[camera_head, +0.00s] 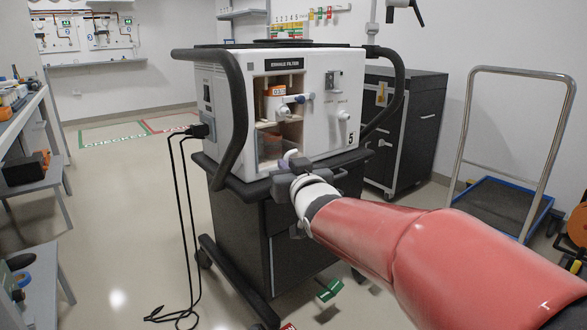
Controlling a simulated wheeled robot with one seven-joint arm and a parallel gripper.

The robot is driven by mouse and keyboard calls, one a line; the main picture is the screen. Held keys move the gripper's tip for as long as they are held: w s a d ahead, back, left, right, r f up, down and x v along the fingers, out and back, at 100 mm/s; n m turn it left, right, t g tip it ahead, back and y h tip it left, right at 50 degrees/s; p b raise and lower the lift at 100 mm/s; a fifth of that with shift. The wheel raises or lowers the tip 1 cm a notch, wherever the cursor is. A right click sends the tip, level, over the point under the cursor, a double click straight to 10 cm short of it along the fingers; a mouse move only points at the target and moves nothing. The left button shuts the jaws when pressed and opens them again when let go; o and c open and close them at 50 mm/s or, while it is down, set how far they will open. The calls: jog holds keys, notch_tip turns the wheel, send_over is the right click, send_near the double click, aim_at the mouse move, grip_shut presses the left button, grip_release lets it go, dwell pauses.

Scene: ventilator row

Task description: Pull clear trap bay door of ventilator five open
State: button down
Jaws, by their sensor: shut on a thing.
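Ventilator five (325,125) is a white box with black side rails and a "5" on its front, standing on a dark cart. Its open-fronted bay, marked "EXHALE FILTER", holds an orange-topped filter (274,92) above. The clear trap bay door (270,146) is at the lower part of the bay; a dim container shows behind it. My gripper (290,168) is at the lower right corner of this bay, shut at a small pale handle. The hand hides most of the grip, and I cannot tell how far the door stands open.
A black cabinet (408,130) stands to the right, beside a blue-edged trolley (500,206) with a tall metal handle. Benches (22,115) line the left. A black cable (184,240) hangs from the ventilator to the floor. A green object (329,290) is near the cart's foot. The left floor is mostly clear.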

jog(key=c, duration=1.5)
grip_release()
jog(key=v, duration=0.7)
jog(key=shift+s+d+p, duration=0.15)
jog(key=shift+s+p, duration=0.2)
jog(key=shift+s, duration=0.05)
jog(key=s+d+f+m+g+h, duration=0.1)
jog(key=s+d+f+g, duration=0.3)
jog(key=s, duration=0.4)
jog(key=s+d+f+m+g+h, duration=0.1)
jog(key=s+d+f+g+h, duration=0.1)
jog(key=s+f+g, duration=0.35)
jog(key=s+d+f+m+g+h, duration=0.1)
jog(key=s+d+f+g, duration=0.15)
jog(key=s+f, duration=0.5)
notch_tip(320, 180, up, 14)
jog(key=s+p, duration=0.2)
jog(key=p, duration=1)
jog(key=shift+s+f+p, duration=0.25)
jog(key=shift+p, duration=0.15)
